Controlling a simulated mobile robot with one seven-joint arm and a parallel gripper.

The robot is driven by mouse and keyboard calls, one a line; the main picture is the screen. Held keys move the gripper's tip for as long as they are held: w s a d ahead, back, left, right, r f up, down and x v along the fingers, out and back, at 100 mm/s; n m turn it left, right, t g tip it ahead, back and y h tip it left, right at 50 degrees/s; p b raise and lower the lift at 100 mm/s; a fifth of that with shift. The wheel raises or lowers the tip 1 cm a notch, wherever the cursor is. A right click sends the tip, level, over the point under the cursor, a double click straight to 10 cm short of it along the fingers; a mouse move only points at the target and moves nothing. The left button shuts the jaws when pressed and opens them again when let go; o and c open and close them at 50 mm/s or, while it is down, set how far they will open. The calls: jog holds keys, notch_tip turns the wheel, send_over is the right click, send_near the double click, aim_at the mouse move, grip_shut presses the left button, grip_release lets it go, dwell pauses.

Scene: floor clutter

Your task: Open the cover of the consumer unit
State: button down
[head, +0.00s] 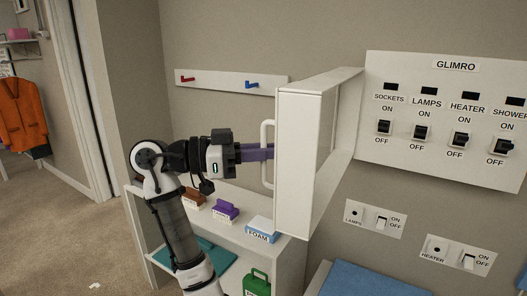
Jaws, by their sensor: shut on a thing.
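The consumer unit (440,150), a white panel marked GLIMRO, is on the wall at the right. It bears a row of black switches labelled SOCKETS, LAMPS, HEATER and SHOWER. Its white box-like cover (296,165) stands swung out to the left, edge towards me, and leaves the switches bare. A white bar handle (265,178) is on the cover's left face. My gripper (264,152) reaches in from the left with purple fingers, shut on the handle. The fingertips are partly hidden at the handle.
A low white shelf unit (290,255) below holds brown and purple items, a FOAM box (260,230) and a green case (257,283). A hook rail (225,82) is on the wall behind. Small LAMPS and HEATER switch plates sit below the unit. Carpet at left is mostly clear.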

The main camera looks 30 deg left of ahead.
jog(key=c, duration=1.6)
grip_release()
jog(key=shift+c, duration=0.2)
jog(key=b+v, duration=0.3)
jog(key=v, duration=1)
jog(key=shift+s+a, duration=0.25)
jog(key=shift+s, duration=0.05)
